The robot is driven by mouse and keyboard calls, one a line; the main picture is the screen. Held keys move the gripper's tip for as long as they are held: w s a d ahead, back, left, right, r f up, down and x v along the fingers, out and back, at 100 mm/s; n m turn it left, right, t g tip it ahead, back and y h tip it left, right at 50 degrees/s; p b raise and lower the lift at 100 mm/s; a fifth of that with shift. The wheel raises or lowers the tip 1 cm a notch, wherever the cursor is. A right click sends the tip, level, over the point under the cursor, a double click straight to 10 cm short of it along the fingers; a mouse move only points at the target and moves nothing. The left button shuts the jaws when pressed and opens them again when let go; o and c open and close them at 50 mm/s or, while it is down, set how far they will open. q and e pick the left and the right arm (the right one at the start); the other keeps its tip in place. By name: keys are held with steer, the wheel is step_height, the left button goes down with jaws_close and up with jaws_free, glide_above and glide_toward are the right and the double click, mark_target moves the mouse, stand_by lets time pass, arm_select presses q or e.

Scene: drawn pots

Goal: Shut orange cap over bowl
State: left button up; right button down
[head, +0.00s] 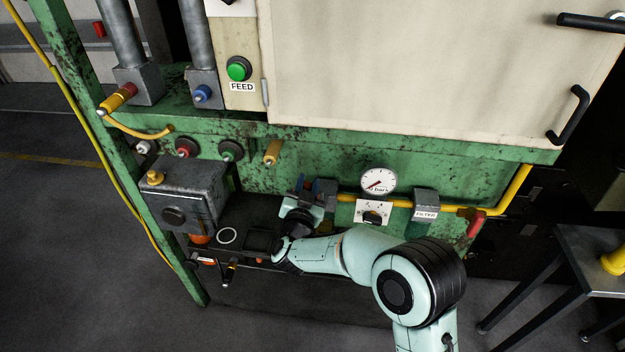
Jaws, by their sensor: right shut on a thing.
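An orange part (200,239), possibly the cap, shows below the grey box at the left end of the dark shelf. A pale ring (226,236) on the shelf to its right may be the bowl's rim; I cannot tell its depth. My right gripper (310,188) is right of both, near the green panel, apart from the ring. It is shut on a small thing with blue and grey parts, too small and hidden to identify. My left gripper is not in view.
A grey box (185,195) with knobs stands over the shelf's left end. A gauge (378,181), a yellow pipe (515,190) and a filter block (426,204) line the panel to the right. A dark side table (590,245) stands at the far right.

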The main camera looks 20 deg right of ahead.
steer(key=shift+w+a+f+n+p, duration=0.15)
steer(key=shift+a+f+n+p, duration=0.15)
steer(key=shift+n, duration=0.55)
steer(key=shift+w+a+f+n+p, duration=0.2)
steer(key=shift+f+n+p, duration=0.1)
steer(key=shift+n, duration=0.55)
steer(key=shift+f, duration=0.1)
steer(key=c, duration=0.9)
jaws_free()
steer(key=b+v, duration=0.2)
steer(key=v, duration=1.1)
steer(key=shift+s, duration=0.3)
